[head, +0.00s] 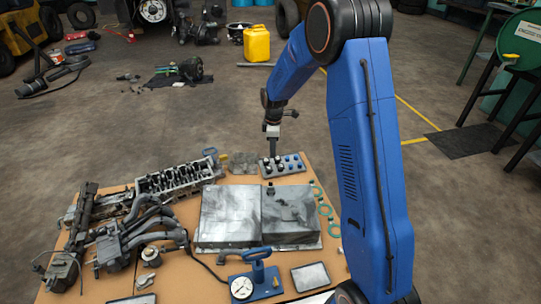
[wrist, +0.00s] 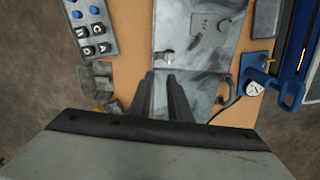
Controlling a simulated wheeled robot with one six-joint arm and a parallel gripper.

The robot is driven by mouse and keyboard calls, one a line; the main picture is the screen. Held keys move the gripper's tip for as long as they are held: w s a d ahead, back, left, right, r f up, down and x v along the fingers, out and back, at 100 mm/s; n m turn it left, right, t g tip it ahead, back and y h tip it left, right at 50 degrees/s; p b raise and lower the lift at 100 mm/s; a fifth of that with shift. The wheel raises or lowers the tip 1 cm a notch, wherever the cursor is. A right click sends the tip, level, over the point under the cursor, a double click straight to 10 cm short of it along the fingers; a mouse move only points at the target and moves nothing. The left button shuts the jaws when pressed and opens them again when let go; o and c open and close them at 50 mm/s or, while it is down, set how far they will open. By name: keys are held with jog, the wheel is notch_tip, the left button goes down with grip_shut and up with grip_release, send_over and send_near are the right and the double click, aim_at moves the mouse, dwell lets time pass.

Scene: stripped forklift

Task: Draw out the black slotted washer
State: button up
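I cannot make out a black slotted washer for certain in either view. A grey tray (head: 290,174) at the back of the table holds small blue-topped and black parts in rows. It also shows at upper left in the wrist view (wrist: 113,47), where several black parts (wrist: 87,50) with pale marks sit at its near end. My gripper (wrist: 160,75) points down with its two dark fingers apart and nothing seen between them. In the wrist view the fingers appear over the grey metal box, to the right of the tray. In the head view the fingertips are too small to tell.
The grey metal box (head: 228,215) fills the table's middle, with a small metal cylinder (wrist: 167,57) on it. An engine head (head: 175,180) and manifold (head: 140,235) crowd the left. Green rings (head: 325,210) lie right. A blue press with a dial (head: 258,275) stands in front.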

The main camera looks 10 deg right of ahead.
jog(key=shift+n, duration=0.5)
jog(key=f, duration=0.7)
jog(key=w+f, duration=0.1)
jog(key=f, duration=0.6)
jog(key=w+f, duration=0.1)
jog(key=f, duration=0.7)
jog(key=shift+a, duration=0.3)
jog(key=shift+c, duration=0.7)
grip_shut()
